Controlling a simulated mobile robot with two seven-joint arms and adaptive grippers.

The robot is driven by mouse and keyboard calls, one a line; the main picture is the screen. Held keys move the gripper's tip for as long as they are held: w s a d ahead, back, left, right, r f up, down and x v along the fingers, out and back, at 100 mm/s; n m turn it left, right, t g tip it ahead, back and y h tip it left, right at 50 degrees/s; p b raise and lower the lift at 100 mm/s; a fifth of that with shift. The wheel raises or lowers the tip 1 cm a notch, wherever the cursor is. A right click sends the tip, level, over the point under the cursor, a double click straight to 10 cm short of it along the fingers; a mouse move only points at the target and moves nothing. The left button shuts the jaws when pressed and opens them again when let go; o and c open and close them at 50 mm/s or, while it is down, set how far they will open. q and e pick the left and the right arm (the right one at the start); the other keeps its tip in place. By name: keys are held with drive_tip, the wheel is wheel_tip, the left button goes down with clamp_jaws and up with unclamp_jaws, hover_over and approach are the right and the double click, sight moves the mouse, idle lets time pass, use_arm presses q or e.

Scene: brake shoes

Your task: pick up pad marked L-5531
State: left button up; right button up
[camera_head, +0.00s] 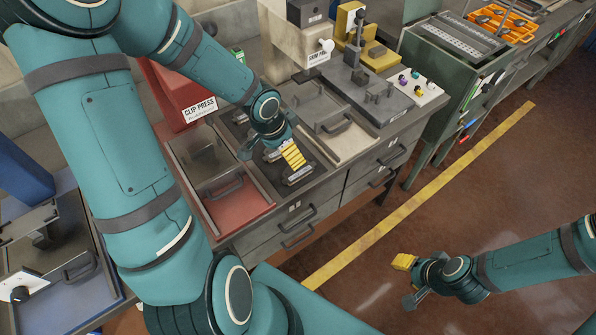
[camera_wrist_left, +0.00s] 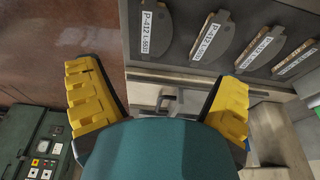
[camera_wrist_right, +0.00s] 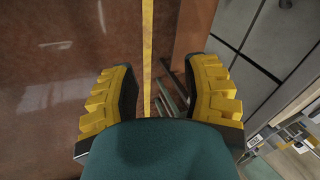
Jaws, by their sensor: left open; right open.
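Several dark brake pads with white labels lie in a row on a dark tray (camera_head: 318,159). In the left wrist view they run along the top right: a leftmost pad (camera_wrist_left: 157,30), a second pad (camera_wrist_left: 208,38), a third (camera_wrist_left: 263,48) and a fourth (camera_wrist_left: 296,60). The leftmost label seems to read P-412 L-5531; the others are too small to read surely. My left gripper (camera_head: 270,153) is open and empty above the tray, and hides part of the row; its fingers also show in the left wrist view (camera_wrist_left: 162,76). My right gripper (camera_head: 406,280) is open and empty over the floor.
A red clip press (camera_head: 185,95) and a red tray (camera_head: 232,200) stand left of the pad tray. A grey fixture (camera_head: 372,88) and a light tray (camera_head: 345,140) lie to its right. A green cabinet (camera_head: 450,65) stands beyond. Floor around my right arm is clear, with a yellow line (camera_head: 430,190).

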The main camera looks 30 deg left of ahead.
use_arm(q)
drive_tip(key=b, duration=0.2)
hover_over(290, 171)
wheel_tip(290, 171, down, 6)
drive_tip(key=shift+r, duration=0.2)
drive_tip(key=b+x, duration=0.3)
drive_tip(key=x, duration=0.1)
drive_tip(key=shift+s+d+f, duration=0.1)
drive_tip(key=shift+d, duration=0.25)
drive_tip(key=shift+f, duration=0.45)
drive_tip(key=c, duration=1.4)
use_arm(e)
wheel_tip(290, 171, down, 6)
drive_tip(key=s, duration=0.2)
drive_tip(key=shift+a+g, duration=0.2)
drive_tip(key=shift+g, duration=0.2)
